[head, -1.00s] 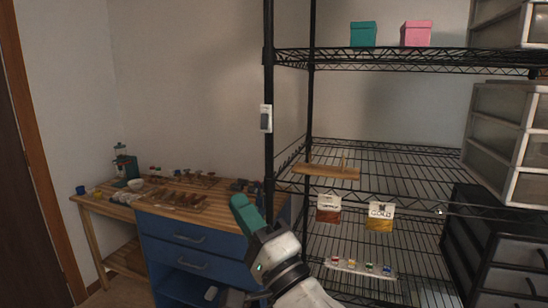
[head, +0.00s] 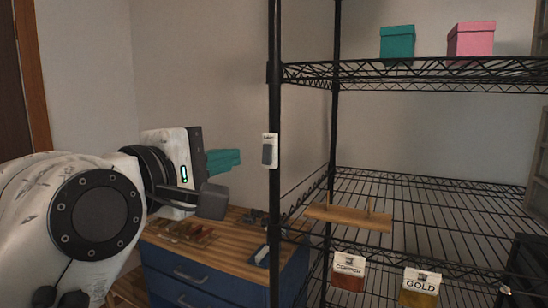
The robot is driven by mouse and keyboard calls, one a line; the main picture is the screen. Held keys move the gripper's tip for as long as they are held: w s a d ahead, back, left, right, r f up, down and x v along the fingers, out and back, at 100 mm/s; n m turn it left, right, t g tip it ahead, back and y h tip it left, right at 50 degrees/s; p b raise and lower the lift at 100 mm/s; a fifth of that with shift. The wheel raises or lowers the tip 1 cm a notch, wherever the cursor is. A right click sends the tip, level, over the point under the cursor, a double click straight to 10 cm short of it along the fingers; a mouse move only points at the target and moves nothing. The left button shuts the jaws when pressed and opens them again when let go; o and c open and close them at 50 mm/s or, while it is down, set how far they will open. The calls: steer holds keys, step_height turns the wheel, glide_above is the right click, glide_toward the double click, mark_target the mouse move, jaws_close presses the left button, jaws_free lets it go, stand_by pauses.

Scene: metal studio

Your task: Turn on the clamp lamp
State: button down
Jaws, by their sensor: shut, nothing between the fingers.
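I see no clear lamp shape in the head view. A small white device with a dark grey panel (head: 269,151) is fixed upright on the black shelf post; I cannot tell whether it belongs to the clamp lamp. My gripper (head: 238,158) is to the left of this device at about the same height. Its teal fingers are shut and empty, and point right toward the post. A gap shows in the picture between the fingertips and the device.
A black wire shelf (head: 425,73) fills the right side, with a teal box (head: 397,42) and a pink box (head: 471,42) on top. A wooden holder (head: 349,217) rests on the middle shelf. A blue-drawer workbench (head: 195,274) stands below my arm.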

steer(key=shift+a+f+m+g+y, duration=0.2)
steer(key=shift+a+f+y, duration=0.1)
steer(key=shift+a+y, duration=0.15)
steer(key=shift+a+f+m+g+y, duration=0.1)
steer(key=shift+a+f+g+y, duration=0.2)
steer(key=shift+a, duration=0.25)
steer(key=shift+w, duration=0.1)
steer(key=p, duration=0.4)
glide_toward(265, 161)
steer(key=x, duration=0.5)
steer(key=shift+w+d+r, duration=0.1)
steer(key=shift+d+r, duration=0.05)
steer(key=shift+r, duration=0.1)
steer(key=shift+p+x, duration=0.3)
steer(key=shift+x, duration=0.5)
steer(key=shift+f, duration=0.15)
steer(key=shift+f, duration=0.1)
